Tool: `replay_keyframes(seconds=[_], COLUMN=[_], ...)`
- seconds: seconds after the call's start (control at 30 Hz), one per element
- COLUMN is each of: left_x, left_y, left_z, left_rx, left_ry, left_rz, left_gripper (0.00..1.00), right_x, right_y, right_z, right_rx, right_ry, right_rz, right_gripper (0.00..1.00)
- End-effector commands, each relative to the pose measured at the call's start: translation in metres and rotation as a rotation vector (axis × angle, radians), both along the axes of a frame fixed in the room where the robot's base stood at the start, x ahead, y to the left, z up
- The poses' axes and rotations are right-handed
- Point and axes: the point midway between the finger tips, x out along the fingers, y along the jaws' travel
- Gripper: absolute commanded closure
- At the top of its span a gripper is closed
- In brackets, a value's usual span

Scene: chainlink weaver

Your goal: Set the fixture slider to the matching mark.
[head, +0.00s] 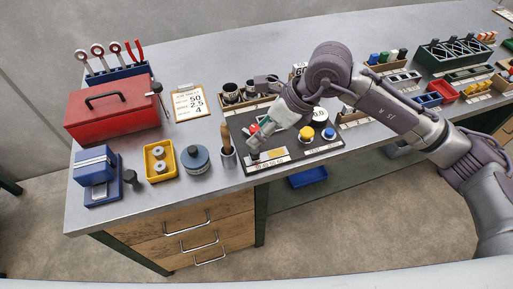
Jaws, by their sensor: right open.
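The dark fixture panel (300,155) lies near the front edge of the bench. It bears a pale strip with small marks (268,162) at its front left, a red knob (254,128), a yellow knob (306,132), a blue knob (329,133) and a white round dial (319,114). I cannot tell which mark the slider stands at. My right gripper (257,142) is open, low over the panel's left part, beside the red knob. It hides part of the panel, and I cannot tell whether it touches anything. My left gripper is not in view.
A white card (188,103) with printed numbers lies left of the panel. Bins and racks fill the right; the back left bench is clear.

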Motion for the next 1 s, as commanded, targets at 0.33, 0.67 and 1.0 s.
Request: replay_keyframes(seconds=[0.33,0.67,1.0], left_x=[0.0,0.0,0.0], left_y=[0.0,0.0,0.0], left_z=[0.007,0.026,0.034], left_rx=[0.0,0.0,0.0], left_ry=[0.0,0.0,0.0], left_rz=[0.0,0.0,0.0], left_gripper=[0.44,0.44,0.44], right_x=[0.021,0.033,0.042], right_y=[-0.03,-0.005,0.009], right_z=[-0.018,-0.082,-0.124], right_rx=[-0.183,-0.179,-0.177], right_ry=[-0.06,-0.059,-0.061], right_rz=[-0.034,-0.032,-0.032], right_gripper=[0.45,0.45,0.45])
